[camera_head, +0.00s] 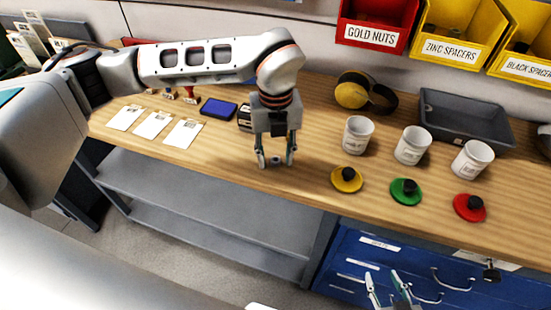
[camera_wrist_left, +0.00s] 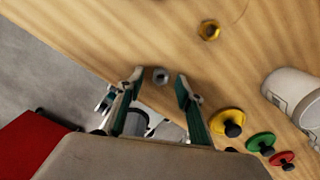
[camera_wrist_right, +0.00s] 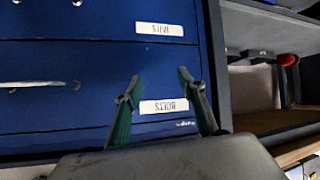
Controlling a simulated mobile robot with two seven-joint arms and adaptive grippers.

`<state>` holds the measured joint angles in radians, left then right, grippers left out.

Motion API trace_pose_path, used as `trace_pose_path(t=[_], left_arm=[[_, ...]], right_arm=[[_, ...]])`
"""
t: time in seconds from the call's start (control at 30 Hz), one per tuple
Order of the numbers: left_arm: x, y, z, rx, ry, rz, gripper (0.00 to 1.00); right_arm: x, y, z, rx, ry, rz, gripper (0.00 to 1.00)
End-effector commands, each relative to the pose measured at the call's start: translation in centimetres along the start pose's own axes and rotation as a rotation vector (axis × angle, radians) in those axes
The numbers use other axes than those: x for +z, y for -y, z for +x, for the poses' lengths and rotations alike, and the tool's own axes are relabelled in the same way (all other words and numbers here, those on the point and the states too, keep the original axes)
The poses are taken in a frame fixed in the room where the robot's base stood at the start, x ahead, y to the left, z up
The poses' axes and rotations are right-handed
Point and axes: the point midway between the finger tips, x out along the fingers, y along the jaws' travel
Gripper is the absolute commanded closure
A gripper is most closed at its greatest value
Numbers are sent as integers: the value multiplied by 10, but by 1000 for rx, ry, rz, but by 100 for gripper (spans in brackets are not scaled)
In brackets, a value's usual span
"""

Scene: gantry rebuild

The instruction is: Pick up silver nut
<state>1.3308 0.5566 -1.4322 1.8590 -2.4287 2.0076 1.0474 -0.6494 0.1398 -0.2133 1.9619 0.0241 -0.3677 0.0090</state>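The silver nut (camera_wrist_left: 160,76) lies on the wooden bench near its front edge. In the left wrist view it sits between the fingertips of my left gripper (camera_wrist_left: 158,80), with gaps on both sides. In the head view my left gripper (camera_head: 276,161) points down at the bench, open, and a small dark nut shows between its tips. A gold nut (camera_wrist_left: 209,30) lies farther in on the bench. My right gripper (camera_head: 387,280) is open and empty in front of the blue drawers, also in the right wrist view (camera_wrist_right: 157,82).
White cups (camera_head: 413,146) and yellow (camera_head: 346,180), green (camera_head: 405,191) and red (camera_head: 469,207) lids stand to the right. Headphones (camera_head: 363,93) and a grey tray (camera_head: 465,118) are behind. Paper cards (camera_head: 153,124) and a blue pad (camera_head: 218,108) lie left.

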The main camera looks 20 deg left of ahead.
Motion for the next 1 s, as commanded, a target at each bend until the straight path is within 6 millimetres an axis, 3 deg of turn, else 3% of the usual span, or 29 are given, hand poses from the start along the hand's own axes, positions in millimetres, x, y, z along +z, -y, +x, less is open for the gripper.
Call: trace_pose_path(t=[0.13,0.3,0.77,1.0], left_arm=[[0,0,0,0,0,0,64],[0,0,0,0,0,0,100],[0,0,-6,-1,1,0,100],[1,1,-41,-3,5,1,100]], right_arm=[[-2,-1,0,1,-5,0,60],[-2,-1,0,2,-5,0,60],[1,-1,1,1,0,0,60],[5,0,4,1,2,0,60]])
